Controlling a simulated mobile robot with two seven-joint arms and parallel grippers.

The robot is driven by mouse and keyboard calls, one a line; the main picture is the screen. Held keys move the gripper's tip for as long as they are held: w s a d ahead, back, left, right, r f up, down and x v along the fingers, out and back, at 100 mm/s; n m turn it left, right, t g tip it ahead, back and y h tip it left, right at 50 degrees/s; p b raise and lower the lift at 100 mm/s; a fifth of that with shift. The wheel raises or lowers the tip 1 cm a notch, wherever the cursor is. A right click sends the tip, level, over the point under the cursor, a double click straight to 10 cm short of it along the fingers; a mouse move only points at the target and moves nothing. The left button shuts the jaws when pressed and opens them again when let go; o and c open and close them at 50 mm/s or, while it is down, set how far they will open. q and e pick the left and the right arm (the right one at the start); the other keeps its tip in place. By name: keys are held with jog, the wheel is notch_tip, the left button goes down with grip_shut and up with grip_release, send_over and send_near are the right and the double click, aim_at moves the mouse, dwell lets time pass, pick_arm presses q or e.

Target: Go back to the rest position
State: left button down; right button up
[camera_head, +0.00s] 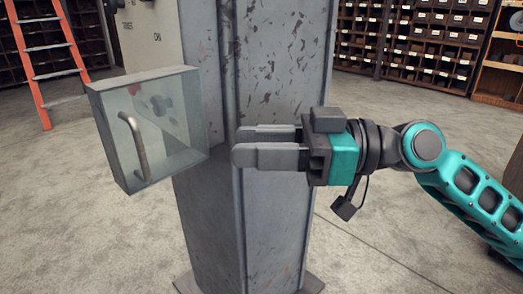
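My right gripper (236,146) comes in from the right on its teal and black arm, with its fingers pointing left in front of a grey steel column. Its two fingers look apart, one behind the other in this view, with nothing seen between them. The fingertips are to the right of a clear box cover (181,130) with a bent metal handle (136,146), and look apart from it. My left gripper is not in view.
The worn steel column (275,225) stands upright in the middle, close to my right gripper. A grey cabinet (150,36) is behind the cover. An orange ladder (42,105) stands at the left. Shelves of bins (425,45) line the back. Concrete floor at the lower left is clear.

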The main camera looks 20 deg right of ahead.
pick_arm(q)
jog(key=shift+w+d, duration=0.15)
pick_arm(e)
jog(key=shift+s+d, duration=0.1)
jog(key=shift+d, duration=0.05)
